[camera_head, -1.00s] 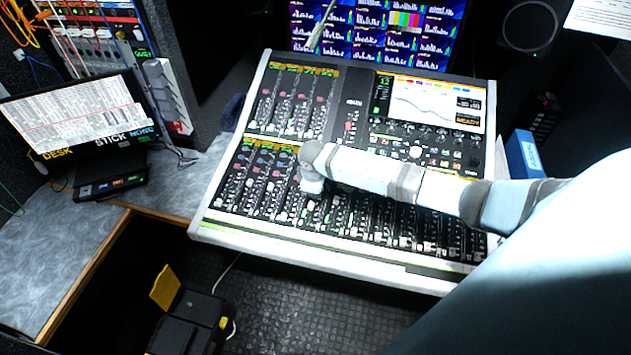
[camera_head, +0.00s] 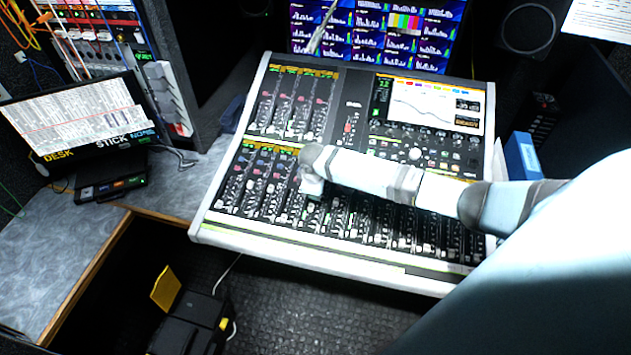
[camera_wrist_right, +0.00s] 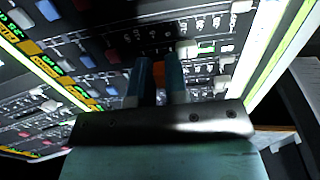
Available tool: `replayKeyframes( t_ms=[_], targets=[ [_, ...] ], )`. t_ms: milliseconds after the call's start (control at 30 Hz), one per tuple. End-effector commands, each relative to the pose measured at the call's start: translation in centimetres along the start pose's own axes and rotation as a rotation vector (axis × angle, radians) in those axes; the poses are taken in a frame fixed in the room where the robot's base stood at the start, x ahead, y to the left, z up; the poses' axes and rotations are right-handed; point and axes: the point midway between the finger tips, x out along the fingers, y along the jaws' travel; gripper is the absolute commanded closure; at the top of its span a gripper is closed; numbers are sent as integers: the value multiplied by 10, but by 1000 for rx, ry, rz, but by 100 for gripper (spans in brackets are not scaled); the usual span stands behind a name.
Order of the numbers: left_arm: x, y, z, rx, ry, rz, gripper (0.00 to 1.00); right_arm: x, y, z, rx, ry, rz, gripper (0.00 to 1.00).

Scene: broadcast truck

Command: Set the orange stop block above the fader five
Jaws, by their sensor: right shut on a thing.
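The mixing desk (camera_head: 400,262) has rows of light fader caps in dark channel strips. My right gripper (camera_head: 312,192) is low over the left-centre fader strips, with its fingers mostly hidden by the wrist. In the right wrist view, its two blue-grey fingers (camera_wrist_right: 160,66) are close together over the desk panel. They are shut on the orange stop block (camera_wrist_right: 159,71), of which only a little orange shows between them. A light fader cap (camera_wrist_right: 187,49) is just beyond the fingertips. I cannot tell which cap is fader five. My left gripper is not in view.
The desk's screen (camera_head: 430,103) is at its upper right. A blue binder (camera_head: 522,158) stands beyond the right edge. A tilted monitor (camera_head: 78,115) is on the left counter (camera_head: 60,240). A black case (camera_head: 190,322) sits below, in front of the desk.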

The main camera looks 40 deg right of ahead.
Motion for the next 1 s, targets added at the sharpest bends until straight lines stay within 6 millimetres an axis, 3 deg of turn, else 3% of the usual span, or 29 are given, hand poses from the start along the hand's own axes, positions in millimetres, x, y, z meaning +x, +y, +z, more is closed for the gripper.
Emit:
replayKeyframes(
  t_ms=[1000],
  targets=[
    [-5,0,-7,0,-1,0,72,-1,0,0,0,0,0,100]
  ],
)
